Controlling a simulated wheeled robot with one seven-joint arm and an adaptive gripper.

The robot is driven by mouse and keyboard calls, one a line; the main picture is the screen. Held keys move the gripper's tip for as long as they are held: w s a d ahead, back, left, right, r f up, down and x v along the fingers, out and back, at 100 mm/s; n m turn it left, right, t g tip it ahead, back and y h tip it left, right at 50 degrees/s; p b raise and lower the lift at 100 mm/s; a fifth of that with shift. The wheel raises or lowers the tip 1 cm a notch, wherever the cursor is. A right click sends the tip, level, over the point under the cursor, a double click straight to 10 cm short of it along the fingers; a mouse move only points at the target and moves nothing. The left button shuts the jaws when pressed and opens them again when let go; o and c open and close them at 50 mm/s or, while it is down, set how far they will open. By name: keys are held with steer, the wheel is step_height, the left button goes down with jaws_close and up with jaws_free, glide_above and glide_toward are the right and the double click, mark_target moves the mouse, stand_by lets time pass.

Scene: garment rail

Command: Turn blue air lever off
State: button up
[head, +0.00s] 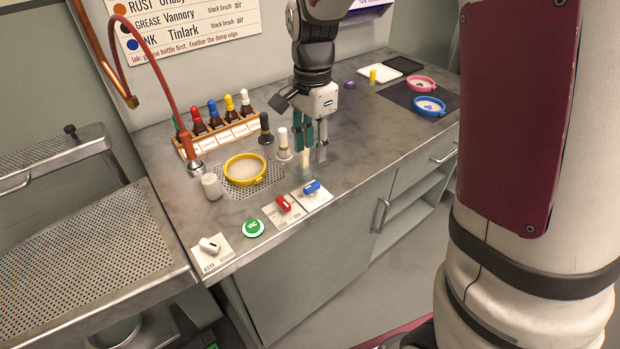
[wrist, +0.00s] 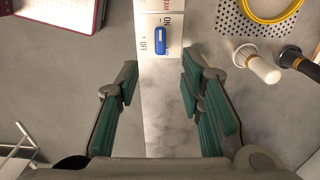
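The blue air lever (head: 311,187) sits on a white plate (head: 314,199) at the front edge of the counter. In the wrist view the blue lever (wrist: 161,37) lies beyond my fingertips, roughly midway between them, with partly readable lettering around it. My gripper (head: 311,150) points down over the counter, behind the lever and apart from it. In the wrist view the green-padded fingers (wrist: 165,80) are spread wide with nothing between them. I cannot read the lever's setting for sure.
A red lever (head: 283,204), a green button (head: 253,228) and a white knob (head: 209,246) line the front edge to the left. A yellow ring (head: 245,169) and a bottle rack (head: 215,132) stand behind. A white-topped brush (head: 283,146) is close to my gripper.

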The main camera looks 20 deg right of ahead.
mark_target(312, 185)
step_height(312, 185, down, 11)
steer(key=shift+r+b, duration=0.15)
steer(key=shift+b, duration=0.2)
steer(key=shift+c, duration=0.2)
jaws_close()
